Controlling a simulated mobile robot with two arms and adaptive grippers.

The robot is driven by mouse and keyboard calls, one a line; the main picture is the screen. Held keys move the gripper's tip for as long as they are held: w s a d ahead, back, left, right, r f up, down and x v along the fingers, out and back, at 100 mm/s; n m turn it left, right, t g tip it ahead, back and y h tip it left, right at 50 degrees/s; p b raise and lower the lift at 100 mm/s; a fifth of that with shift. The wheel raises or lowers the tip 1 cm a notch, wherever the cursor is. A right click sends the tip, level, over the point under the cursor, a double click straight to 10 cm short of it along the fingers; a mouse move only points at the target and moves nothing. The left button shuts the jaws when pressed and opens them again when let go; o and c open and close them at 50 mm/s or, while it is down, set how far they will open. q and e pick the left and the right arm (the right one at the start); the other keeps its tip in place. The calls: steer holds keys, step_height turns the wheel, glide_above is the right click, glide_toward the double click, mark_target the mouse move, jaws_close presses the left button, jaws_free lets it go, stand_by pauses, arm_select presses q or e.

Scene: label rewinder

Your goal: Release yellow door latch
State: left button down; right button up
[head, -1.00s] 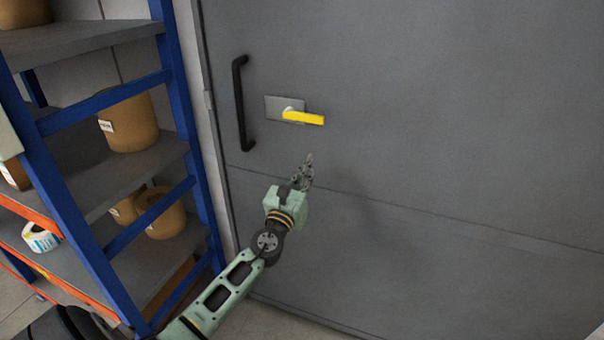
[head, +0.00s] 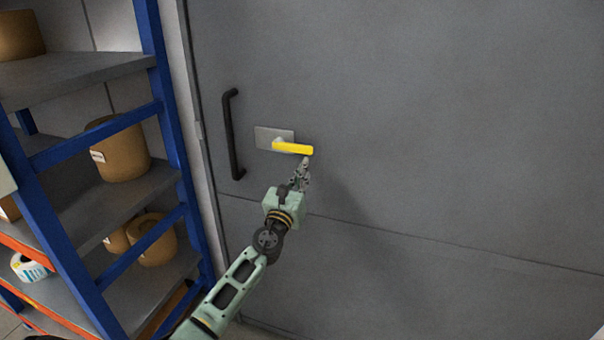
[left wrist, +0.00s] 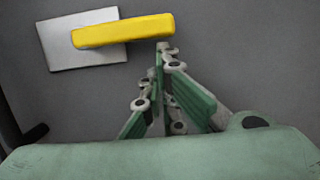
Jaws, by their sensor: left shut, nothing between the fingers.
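The yellow latch handle (head: 293,148) points right, nearly level, from its pale metal plate (head: 266,138) on the grey door (head: 420,120). In the left wrist view the yellow latch handle (left wrist: 124,31) and plate (left wrist: 60,54) fill the upper left. My left gripper (head: 304,162) is shut and empty. Its fingertips are just below the free right end of the handle; I cannot tell whether they touch it. In the left wrist view the closed fingertips (left wrist: 165,52) show just under the handle's right part. My right gripper is not in view.
A black vertical pull handle (head: 233,135) is on the door left of the latch. A blue-framed shelf rack (head: 160,100) with brown rolls (head: 122,150) and a white label roll (head: 28,267) stands at the left. The door right of the latch is clear.

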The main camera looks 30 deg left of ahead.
mark_target(310, 150)
arm_select(q)
steer(key=shift+d+r+n+p, duration=0.2)
steer(key=shift+r+n+p, duration=0.15)
steer(key=shift+n, duration=0.15)
steer(key=shift+w+r, duration=0.1)
steer(key=r+n+p, duration=0.1)
steer(key=n+p, duration=0.1)
steer(key=d+r+n+y+p, duration=0.1)
steer(key=r+n, duration=0.1)
steer(key=n, duration=0.1)
steer(key=r+n+g+y+p, duration=0.1)
steer(key=r+n+p, duration=0.1)
steer(key=shift+w+d+r+n+p, duration=0.15)
steer(key=shift+d+n+p, duration=0.1)
steer(key=shift+n+p, duration=0.05)
steer(key=r+n+p, duration=0.1)
steer(key=r+n+g+p, duration=0.1)
steer(key=n+p, duration=0.1)
steer(key=r+n+y+p, duration=0.1)
steer(key=r+n, duration=0.1)
steer(key=shift+a, duration=0.35)
steer(key=shift+a+r+n+g+p, duration=0.2)
steer(key=shift+r+n+g+p, duration=0.3)
steer(key=shift+n+p, duration=0.4)
steer(key=shift+s+a+r+n+y+p, duration=0.3)
steer(key=shift+a+r+n+p, duration=0.15)
steer(key=shift+n+p, duration=0.4)
